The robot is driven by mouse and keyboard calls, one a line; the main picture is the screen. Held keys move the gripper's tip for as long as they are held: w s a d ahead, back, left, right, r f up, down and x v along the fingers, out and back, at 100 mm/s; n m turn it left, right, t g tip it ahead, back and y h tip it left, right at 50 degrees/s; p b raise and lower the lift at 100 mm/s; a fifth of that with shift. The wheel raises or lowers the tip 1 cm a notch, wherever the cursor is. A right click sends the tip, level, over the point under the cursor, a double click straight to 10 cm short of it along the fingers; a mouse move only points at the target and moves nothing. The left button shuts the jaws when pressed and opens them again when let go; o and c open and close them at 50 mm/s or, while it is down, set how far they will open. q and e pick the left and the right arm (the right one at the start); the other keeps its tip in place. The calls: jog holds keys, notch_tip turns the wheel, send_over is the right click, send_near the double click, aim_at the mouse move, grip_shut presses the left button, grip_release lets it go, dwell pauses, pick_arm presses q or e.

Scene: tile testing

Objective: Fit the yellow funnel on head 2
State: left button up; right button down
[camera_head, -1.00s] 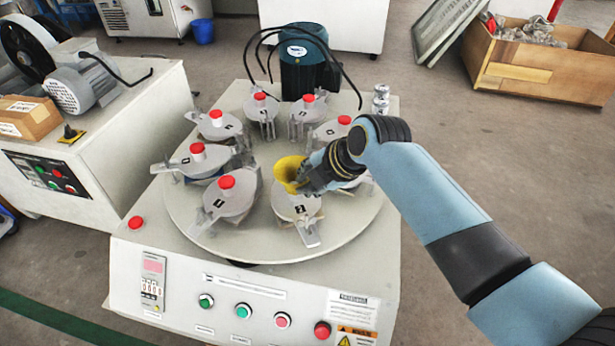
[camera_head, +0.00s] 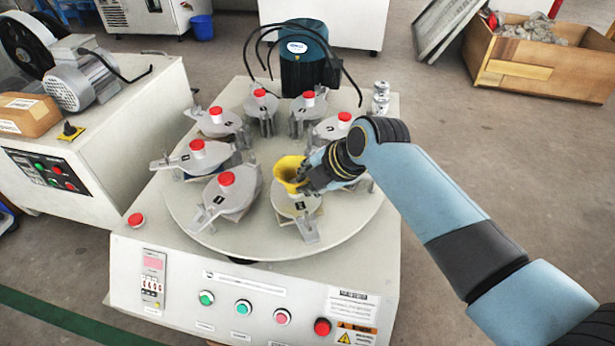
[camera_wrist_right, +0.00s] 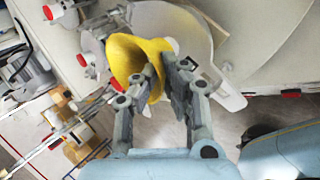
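The yellow funnel (camera_head: 288,171) is at head 2 (camera_head: 288,208), the one without a red knob, at the front right of the round turntable. It appears tilted, and I cannot tell whether its lower end touches the head. My right gripper (camera_head: 308,180) is at the funnel's right side. In the right wrist view, the funnel (camera_wrist_right: 132,58) shows its wide mouth toward the left, and the fingers of my right gripper (camera_wrist_right: 168,82) are closed on its wall. My left gripper is out of view.
Other heads with red knobs, such as the front left one (camera_head: 226,194), ring the turntable (camera_head: 345,222). A dark motor (camera_head: 302,62) with cables stands behind. Metal cans (camera_head: 380,98) stand at the back right. The front panel (camera_head: 250,300) carries buttons.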

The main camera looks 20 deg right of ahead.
jog(key=c, duration=1.4)
grip_release()
jog(key=shift+s, duration=0.1)
jog(key=v, duration=1.2)
